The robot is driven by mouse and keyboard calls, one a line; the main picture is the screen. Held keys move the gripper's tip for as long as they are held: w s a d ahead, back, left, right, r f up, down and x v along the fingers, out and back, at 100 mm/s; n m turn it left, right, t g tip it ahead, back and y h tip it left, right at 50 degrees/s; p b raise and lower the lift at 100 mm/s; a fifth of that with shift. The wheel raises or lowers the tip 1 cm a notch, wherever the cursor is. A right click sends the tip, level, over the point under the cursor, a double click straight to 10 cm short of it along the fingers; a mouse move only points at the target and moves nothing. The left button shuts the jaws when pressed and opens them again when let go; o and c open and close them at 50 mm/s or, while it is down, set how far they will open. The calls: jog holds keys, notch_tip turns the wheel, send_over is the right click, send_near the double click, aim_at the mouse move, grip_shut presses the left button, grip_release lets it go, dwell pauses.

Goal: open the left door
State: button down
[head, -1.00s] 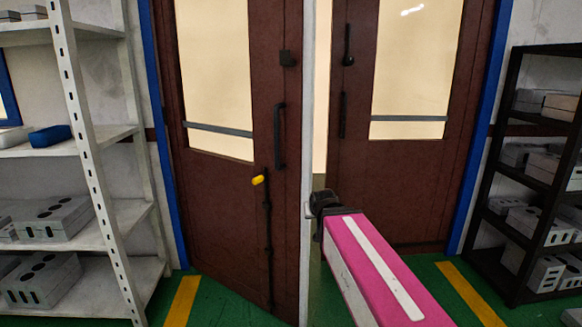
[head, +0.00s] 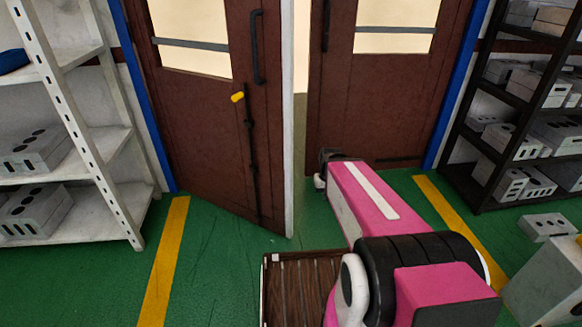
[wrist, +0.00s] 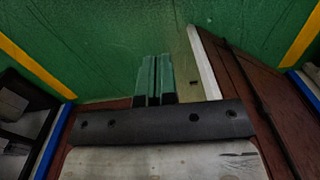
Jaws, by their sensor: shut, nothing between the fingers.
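The left door (head: 205,115) is dark brown with a glass pane, and it stands ajar, swung towards me. Its white edge (head: 288,130) shows beside a gap to the right door (head: 375,120). It has a black vertical handle (head: 257,48) and a black rod with a yellow-tipped lever (head: 238,97). My gripper (head: 322,172) is small and partly hidden at the far end of my pink arm, right of the door's edge and apart from it. In the wrist view my gripper (wrist: 154,82) is shut and empty, with the left door (wrist: 245,85) to its right.
A white shelf (head: 105,140) with grey blocks stands at left, a black shelf (head: 480,165) at right. A slatted brown surface (head: 300,290) lies low in front. A grey block (head: 547,228) is at lower right. The green floor (head: 225,265) before the left door is clear.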

jog(key=w+f+n+g+y, duration=0.1)
jog(key=w+f+n+y, duration=0.2)
jog(key=w+f+n, duration=0.85)
jog(key=w+f+n+g+y, duration=0.1)
jog(key=w+f+y, duration=0.35)
jog(key=w, duration=1.55)
jog(key=s+a+f, duration=0.5)
jog(key=a+f, duration=0.3)
jog(key=f, duration=0.1)
jog(key=shift+s+a+h, duration=0.25)
jog(key=shift+a+h, duration=0.05)
jog(key=shift+h, duration=0.05)
